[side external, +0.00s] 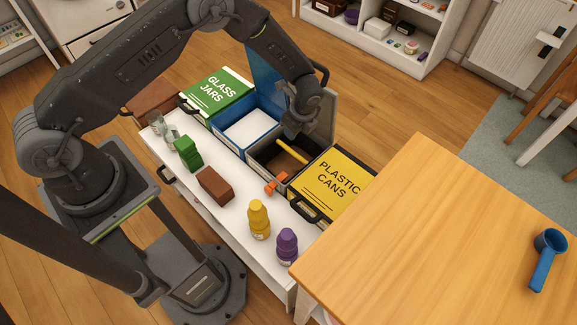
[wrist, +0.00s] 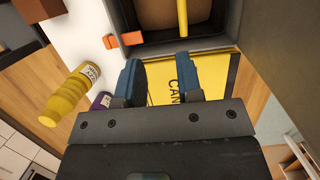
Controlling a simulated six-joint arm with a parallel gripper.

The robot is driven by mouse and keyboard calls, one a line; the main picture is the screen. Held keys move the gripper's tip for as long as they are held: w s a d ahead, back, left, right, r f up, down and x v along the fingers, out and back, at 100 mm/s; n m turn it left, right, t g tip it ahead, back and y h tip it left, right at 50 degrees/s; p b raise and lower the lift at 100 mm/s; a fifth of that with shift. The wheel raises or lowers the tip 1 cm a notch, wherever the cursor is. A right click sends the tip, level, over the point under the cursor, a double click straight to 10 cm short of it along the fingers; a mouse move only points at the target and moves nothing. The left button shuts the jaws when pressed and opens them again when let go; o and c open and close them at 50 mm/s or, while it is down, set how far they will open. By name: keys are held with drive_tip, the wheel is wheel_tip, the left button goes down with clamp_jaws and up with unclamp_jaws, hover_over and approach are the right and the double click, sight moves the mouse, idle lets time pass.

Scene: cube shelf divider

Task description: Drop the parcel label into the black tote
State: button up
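The black tote (side external: 259,168) stands open between the blue bin and the yellow-lidded bin, its grey lid raised behind it. Something brown (side external: 283,159) lies inside, with a yellow stick (side external: 293,151) over it; I cannot tell whether the stick rests on the rim or inside. In the wrist view the tote's rim (wrist: 215,43) crosses the top, with the yellow stick (wrist: 183,17) beyond. My gripper (side external: 304,122) is above the tote's back right part. Its blue fingers (wrist: 158,62) are apart with nothing visible between them. I cannot make out a parcel label.
An open blue bin (side external: 229,147) with white contents and a green GLASS JARS lid (side external: 216,93) are left. A yellow PLASTIC CANS lid (side external: 333,184) is right. Orange pieces (side external: 277,184), bottles and blocks line the white front ledge. The wooden table (side external: 430,230) at right is mostly clear.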

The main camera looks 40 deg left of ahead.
drive_tip(key=shift+v, duration=1.75)
drive_tip(key=shift+r, duration=0.1)
drive_tip(key=s+a+r+n+t+h, duration=0.1)
drive_tip(key=s+r+n, duration=0.3)
drive_tip(key=r, duration=0.9)
drive_tip(key=s+a+r+n+t, duration=0.1)
drive_tip(key=s+a+r+n, duration=0.2)
drive_tip(key=r, duration=1)
drive_tip(key=s+r+n+t+h, duration=0.1)
drive_tip(key=s+r+n, duration=0.3)
drive_tip(key=s, duration=0.6)
drive_tip(key=s+r+n+t, duration=0.2)
drive_tip(key=s+r+n, duration=0.3)
drive_tip(key=s, duration=0.5)
drive_tip(key=shift+s+n+t+h, duration=0.3)
drive_tip(key=shift+s+n+h, duration=0.1)
drive_tip(key=shift+n, duration=0.6)
